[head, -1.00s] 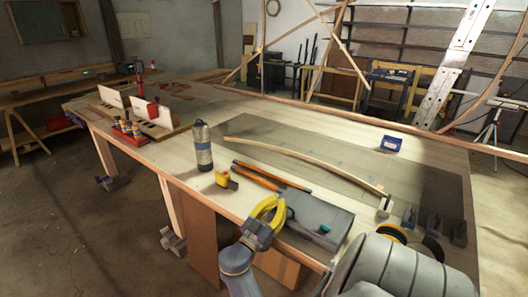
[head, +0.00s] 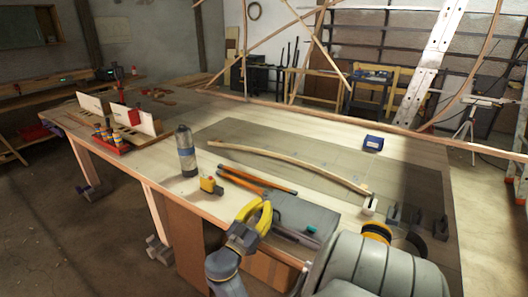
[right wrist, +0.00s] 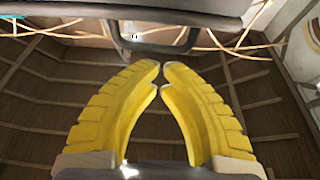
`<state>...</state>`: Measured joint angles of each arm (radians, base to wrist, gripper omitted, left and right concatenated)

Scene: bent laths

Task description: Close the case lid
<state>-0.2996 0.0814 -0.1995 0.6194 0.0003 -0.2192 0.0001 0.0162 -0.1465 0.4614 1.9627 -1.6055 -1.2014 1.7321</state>
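The grey case (head: 305,214) lies flat near the front edge of the workbench, with a teal latch on its front side. Its lid appears down; I cannot tell whether it sits fully flush. My right gripper (head: 262,204), with yellow fingers, is just left of the case's front corner. In the right wrist view its fingertips (right wrist: 161,66) nearly meet with nothing between them. The case's underside and dark handle (right wrist: 160,45) span the top of that view, beyond the fingertips. My left gripper is not in view.
Dark blocks (head: 417,219) and an orange-yellow reel (head: 376,232) stand to the right.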

